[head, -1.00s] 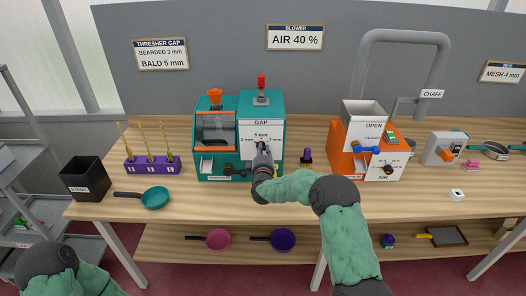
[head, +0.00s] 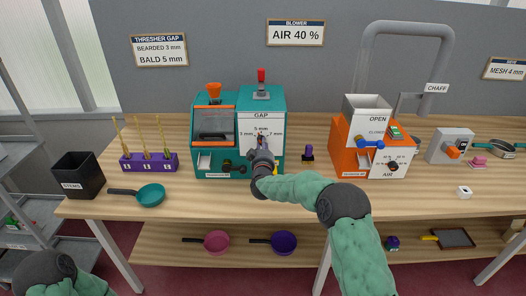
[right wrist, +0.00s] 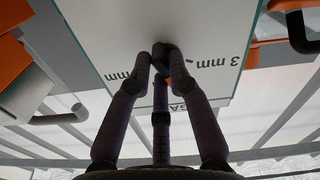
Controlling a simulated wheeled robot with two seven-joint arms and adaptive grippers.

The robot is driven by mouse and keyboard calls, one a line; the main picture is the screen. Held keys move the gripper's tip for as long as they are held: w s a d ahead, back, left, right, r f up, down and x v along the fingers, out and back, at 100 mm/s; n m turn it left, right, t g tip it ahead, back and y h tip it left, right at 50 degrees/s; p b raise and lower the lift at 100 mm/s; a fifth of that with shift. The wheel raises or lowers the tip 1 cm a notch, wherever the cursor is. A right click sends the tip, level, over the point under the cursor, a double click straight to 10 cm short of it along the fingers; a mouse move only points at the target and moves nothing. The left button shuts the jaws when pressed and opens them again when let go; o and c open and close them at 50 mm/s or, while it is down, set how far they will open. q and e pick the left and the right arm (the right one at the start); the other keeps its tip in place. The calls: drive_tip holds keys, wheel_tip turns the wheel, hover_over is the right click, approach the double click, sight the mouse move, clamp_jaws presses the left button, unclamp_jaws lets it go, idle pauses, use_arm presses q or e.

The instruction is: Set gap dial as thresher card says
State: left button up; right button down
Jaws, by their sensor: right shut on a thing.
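The teal thresher (head: 235,105) stands on the bench with a white GAP panel (head: 274,128) marked 3 mm, 5 mm and 7 mm. My right gripper (head: 262,146) is at this panel, and its fingers are shut on the dark gap dial (right wrist: 161,50), seen in the right wrist view. The fingers hide most of the dial, so I cannot tell where its pointer stands. The thresher card (head: 160,50) on the wall reads bearded 3 mm, bald 5 mm. Several wheat ears (head: 146,138) stand upright in a purple rack (head: 150,163).
A black stems bin (head: 78,178) and a teal pan (head: 150,194) are left of the thresher. A small dark purple item (head: 308,153) and the orange blower (head: 350,150) are to its right. Pink and purple pans lie on the lower shelf.

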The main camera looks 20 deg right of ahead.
drive_tip(key=shift+a+f+m+b, duration=0.1)
drive_tip(key=shift+f+m+b, duration=0.1)
drive_tip(key=shift+m+b, duration=1.55)
drive_tip(key=shift+m+p, duration=0.35)
drive_tip(key=shift+m, duration=0.1)
drive_tip(key=c, duration=1.1)
unclamp_jaws()
drive_tip(key=shift+c, duration=0.2)
drive_tip(key=v, duration=1.2)
